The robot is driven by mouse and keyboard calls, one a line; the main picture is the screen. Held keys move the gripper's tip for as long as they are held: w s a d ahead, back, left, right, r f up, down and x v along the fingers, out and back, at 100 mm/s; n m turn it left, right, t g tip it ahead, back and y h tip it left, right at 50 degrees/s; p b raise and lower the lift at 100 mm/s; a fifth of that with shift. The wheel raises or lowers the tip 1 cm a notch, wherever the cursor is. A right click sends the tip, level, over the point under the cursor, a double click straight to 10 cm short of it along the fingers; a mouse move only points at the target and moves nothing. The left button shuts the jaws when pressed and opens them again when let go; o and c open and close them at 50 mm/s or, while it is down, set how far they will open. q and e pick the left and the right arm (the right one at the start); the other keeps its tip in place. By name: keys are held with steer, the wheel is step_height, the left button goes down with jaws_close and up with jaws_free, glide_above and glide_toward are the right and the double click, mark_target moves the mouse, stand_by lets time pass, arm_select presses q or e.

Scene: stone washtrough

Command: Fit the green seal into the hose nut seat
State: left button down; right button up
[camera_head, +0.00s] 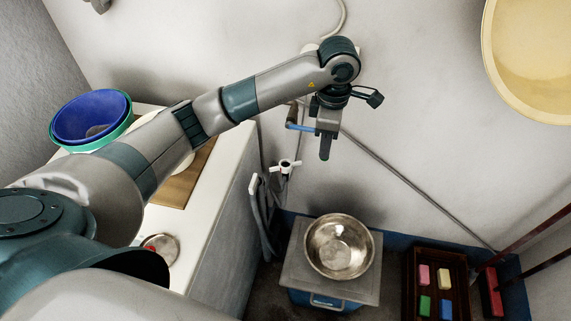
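My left gripper (325,152) hangs fingers-down in front of the pale wall, at the end of my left arm. Its fingers look edge-on, so I cannot see whether they are apart or hold anything. A blue-and-grey fitting (297,126) shows just left of it; I cannot tell whether they touch. I cannot make out the green seal or the hose nut seat. My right gripper is out of view.
A white-topped counter (234,160) carries blue and green basins (92,118) and a small metal dish (163,248) with something red. A steel bowl (340,247) sits on a grey-topped stand. A brown crate (411,275) holds coloured blocks. A yellow basin (530,55) is upper right.

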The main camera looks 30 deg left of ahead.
arm_select(q)
steer(key=shift+a, duration=0.1)
steer(key=a+f+p, duration=0.1)
steer(key=a+f, duration=0.1)
steer(key=a, duration=0.1)
steer(key=a+f+p, duration=0.2)
steer(key=a, duration=0.2)
steer(key=a+f+p, duration=0.1)
steer(key=a+f, duration=0.1)
steer(key=a, duration=0.2)
steer(key=shift+w+a+f, duration=0.15)
steer(key=shift+w+f, duration=0.2)
steer(key=shift+w, duration=0.05)
steer(key=shift+a+f, duration=0.1)
steer(key=shift+f, duration=0.05)
steer(key=shift+f, duration=0.1)
steer(key=shift+f+p, duration=0.3)
steer(key=shift+p, duration=0.2)
steer(key=shift+f+p, duration=0.6)
steer(key=shift+f, duration=0.95)
